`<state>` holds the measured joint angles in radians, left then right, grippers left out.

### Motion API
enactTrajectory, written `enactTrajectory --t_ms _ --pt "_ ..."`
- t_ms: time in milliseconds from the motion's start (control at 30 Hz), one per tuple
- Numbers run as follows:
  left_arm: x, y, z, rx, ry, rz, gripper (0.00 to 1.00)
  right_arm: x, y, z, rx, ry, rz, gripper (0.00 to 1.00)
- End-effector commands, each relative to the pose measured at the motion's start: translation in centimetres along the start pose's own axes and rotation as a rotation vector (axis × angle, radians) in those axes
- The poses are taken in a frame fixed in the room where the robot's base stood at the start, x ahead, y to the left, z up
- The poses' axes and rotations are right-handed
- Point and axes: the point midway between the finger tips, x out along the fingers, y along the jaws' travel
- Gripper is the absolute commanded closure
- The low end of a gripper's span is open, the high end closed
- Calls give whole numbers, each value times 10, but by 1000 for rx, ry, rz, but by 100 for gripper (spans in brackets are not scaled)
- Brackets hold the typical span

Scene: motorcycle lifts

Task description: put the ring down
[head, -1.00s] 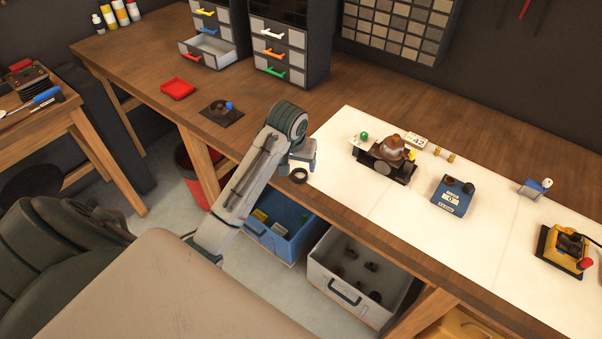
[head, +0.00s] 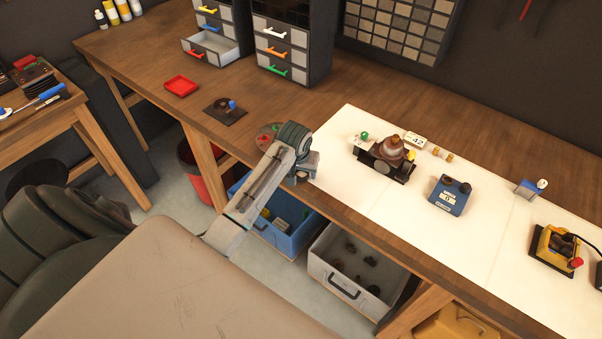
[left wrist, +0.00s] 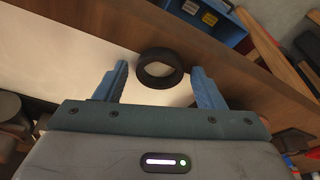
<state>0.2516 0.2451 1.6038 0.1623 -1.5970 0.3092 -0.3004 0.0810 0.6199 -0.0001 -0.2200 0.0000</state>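The ring (left wrist: 160,68) is a thick black band. In the left wrist view it lies at the bench's front edge, between and a little beyond my left gripper's (left wrist: 161,84) fingertips. The two blue fingers are spread, with a gap on either side of the ring, so the gripper looks open and apart from it. In the head view my left gripper (head: 306,165) is low over the front edge of the bench beside the white mat, and the ring (head: 302,176) is mostly hidden by it. My right gripper is not in view.
The wooden bench (head: 345,208) carries a white mat (head: 390,215) with a brown-topped device (head: 392,153), a blue box (head: 450,195) and a yellow device (head: 555,246). A red tray (head: 181,87) stands farther left. Blue (head: 283,236) and grey (head: 345,285) bins sit below the front edge.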

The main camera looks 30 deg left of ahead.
Motion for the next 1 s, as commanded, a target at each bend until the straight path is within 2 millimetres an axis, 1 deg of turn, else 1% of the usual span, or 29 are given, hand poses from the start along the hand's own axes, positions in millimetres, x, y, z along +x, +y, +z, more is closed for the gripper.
enactTrajectory --t_ms 33,100,200,233,267,567,733,833,867,1000 --pt "0 0 0 0 0 0 47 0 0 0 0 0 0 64" --pt "0 0 0 0 0 0 61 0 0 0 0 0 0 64" --pt "0 0 0 0 0 0 78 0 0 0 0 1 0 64" --pt "-1 0 0 0 1 0 78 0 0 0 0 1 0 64" --pt "-1 0 0 0 1 0 82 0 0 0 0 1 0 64" --pt "-4 0 -2 0 3 0 82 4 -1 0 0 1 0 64" --pt "-18 0 -6 0 5 1 82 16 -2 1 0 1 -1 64" --pt "-33 0 -11 0 8 1 82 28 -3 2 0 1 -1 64" --pt "-34 -1 -2 1 3 0 82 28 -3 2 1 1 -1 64" --pt "-44 -4 28 2 3 0 82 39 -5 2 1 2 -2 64"
